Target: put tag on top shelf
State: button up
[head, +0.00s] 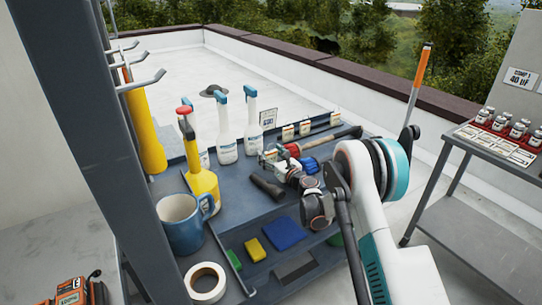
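My gripper (274,161) is small in the head view, over the right part of the blue-grey top shelf (240,203). Its fingers are tangled in view with a red item (292,150) and pale pieces, so I cannot tell whether it is open or holds anything. Several small cream tags stand in a row along the shelf's back edge, one tag (288,132) just behind my gripper and another tag (305,128) to its right. A larger white printed card (268,118) stands at their left. I cannot tell which tag the task means.
A yellow bottle (202,187), white spray bottles (226,135) and a blue mug (183,224) fill the shelf's left side. A black flashlight (267,187) lies near my gripper. A lower shelf holds sponges (255,250) and tape (205,282). A grey post (95,130) stands left.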

aim_at(272, 155)
jog(key=shift+s+d+r, duration=0.1)
jog(key=p+v, duration=0.2)
jog(key=v, duration=0.4)
jog(key=shift+r, duration=0.1)
jog(key=shift+s+d, duration=0.35)
jog(key=shift+s, duration=0.15)
